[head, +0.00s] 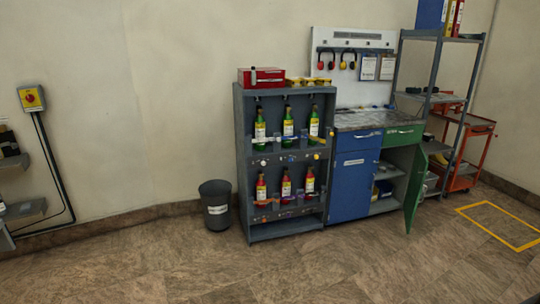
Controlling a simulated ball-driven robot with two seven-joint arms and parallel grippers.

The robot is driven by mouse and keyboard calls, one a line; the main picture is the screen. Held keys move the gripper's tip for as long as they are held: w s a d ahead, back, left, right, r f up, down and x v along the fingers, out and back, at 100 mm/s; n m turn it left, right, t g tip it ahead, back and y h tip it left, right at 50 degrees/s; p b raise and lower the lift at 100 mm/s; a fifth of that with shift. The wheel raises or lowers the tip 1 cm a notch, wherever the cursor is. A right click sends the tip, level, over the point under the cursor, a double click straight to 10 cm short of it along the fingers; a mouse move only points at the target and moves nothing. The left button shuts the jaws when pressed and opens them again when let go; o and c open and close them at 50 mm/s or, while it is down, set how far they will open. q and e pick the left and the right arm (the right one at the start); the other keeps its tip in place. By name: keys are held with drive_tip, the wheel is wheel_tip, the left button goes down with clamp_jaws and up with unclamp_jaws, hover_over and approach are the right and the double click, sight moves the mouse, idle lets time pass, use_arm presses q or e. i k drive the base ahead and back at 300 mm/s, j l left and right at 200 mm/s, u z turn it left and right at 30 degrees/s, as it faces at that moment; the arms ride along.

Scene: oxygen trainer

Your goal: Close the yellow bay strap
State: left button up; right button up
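A grey rack (240,150) stands against the wall near the middle of the head view. Its upper shelf holds three green bottles and its lower shelf three red bottles, all upright. A small yellow part (317,140), perhaps the yellow bay strap, shows low on the right upper green bottle (314,123). It is too small to tell whether that strap is open or closed. Other small orange and blue parts show at the bottles' lower ends. Neither of my grippers is in view.
A dark bin (216,208) stands left of the rack. Right of it is a workbench with a blue cabinet (354,187) and an open green door (416,188) sticking out. A red box (261,77) sits on the rack. The floor in front is clear.

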sight(312, 137)
drive_tip(key=i+z, duration=0.2)
drive_tip(key=i, duration=0.3)
drive_tip(key=i+j+z, duration=0.15)
drive_tip(key=i, duration=0.35)
drive_tip(key=i+j+z, duration=0.2)
drive_tip(key=i, duration=0.25)
